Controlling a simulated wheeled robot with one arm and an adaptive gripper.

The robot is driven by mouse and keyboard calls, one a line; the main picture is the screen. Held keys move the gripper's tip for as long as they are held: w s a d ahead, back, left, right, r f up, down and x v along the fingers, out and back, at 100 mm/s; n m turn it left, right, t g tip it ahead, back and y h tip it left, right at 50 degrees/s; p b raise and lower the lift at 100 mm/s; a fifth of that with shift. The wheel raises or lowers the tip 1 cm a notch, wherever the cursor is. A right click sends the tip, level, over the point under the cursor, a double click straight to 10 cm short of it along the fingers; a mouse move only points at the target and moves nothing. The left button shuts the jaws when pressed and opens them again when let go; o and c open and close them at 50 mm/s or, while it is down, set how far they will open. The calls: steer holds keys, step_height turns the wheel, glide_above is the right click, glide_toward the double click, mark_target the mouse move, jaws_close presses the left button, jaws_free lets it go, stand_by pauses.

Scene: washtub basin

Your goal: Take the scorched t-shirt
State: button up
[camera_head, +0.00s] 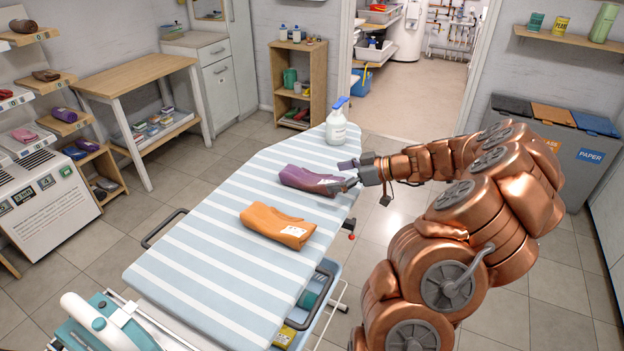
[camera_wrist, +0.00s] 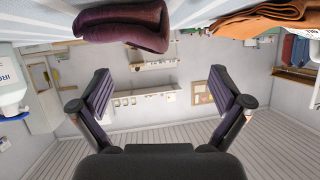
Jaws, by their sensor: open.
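A folded purple garment (camera_head: 300,179) and a folded orange garment (camera_head: 268,223) with a white tag lie on a striped ironing board (camera_head: 215,262). I cannot make out a scorch mark on either one. My gripper (camera_head: 347,175) is at the right end of the purple garment, fingers pointing left over the board. In the wrist view my gripper (camera_wrist: 160,90) is open with nothing between its fingers. There the purple garment (camera_wrist: 125,25) is at the top, outside the finger gap, and the orange garment (camera_wrist: 275,18) is at the top right.
A white spray bottle (camera_head: 336,130) with a blue top stands on the board's far end, close to my gripper. A white iron (camera_head: 95,318) is at the near end. A wooden table (camera_head: 135,75) and shelves stand at the left. Open floor lies beyond the board.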

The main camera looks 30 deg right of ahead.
mark_target(339, 179)
steer(key=d, duration=0.1)
steer(key=d+f, duration=0.1)
steer(key=d, duration=0.1)
steer(key=shift+s+d+f+t+h, duration=0.25)
steer(key=shift+d+t+h, duration=0.05)
steer(key=shift+t+h, duration=0.1)
steer(key=shift+d+f, duration=0.15)
steer(key=shift+p+x, duration=0.95)
steer(key=shift+x, duration=0.85)
steer(key=shift+p+x, duration=0.75)
steer(key=shift+x, duration=1.25)
steer(key=shift+f, duration=0.1)
steer(key=shift+c, duration=0.4)
steer(key=shift+s, duration=0.1)
steer(key=c, duration=0.9)
steer(key=shift+c, duration=0.2)
